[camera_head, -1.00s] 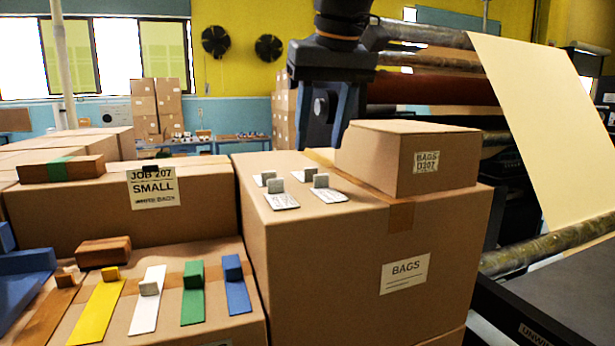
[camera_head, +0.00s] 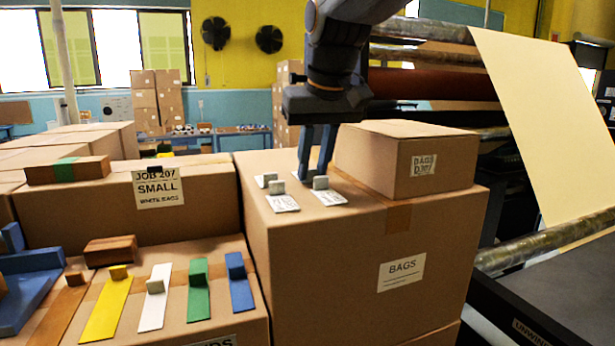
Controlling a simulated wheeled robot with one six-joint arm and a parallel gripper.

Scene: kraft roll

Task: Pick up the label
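Several small white labels with printed marks and grey block tabs lie on top of the large cardboard box (camera_head: 345,265). The front left label (camera_head: 284,204) and front right label (camera_head: 329,198) show well. A back left label (camera_head: 266,180) shows in part. The back right label is mostly hidden behind my gripper's fingers. My gripper (camera_head: 313,176) points down with its fingertips low over the back right of the group. A gap shows between its fingers, so it looks open. I cannot tell whether the fingertips touch the label there.
A smaller carton (camera_head: 385,160) stands on the box close to the right of my gripper. Coloured strips with blocks, such as the yellow strip (camera_head: 105,312), lie on a lower box at the left. A job sign (camera_head: 158,190) hangs on the box behind them. The paper machine is at right.

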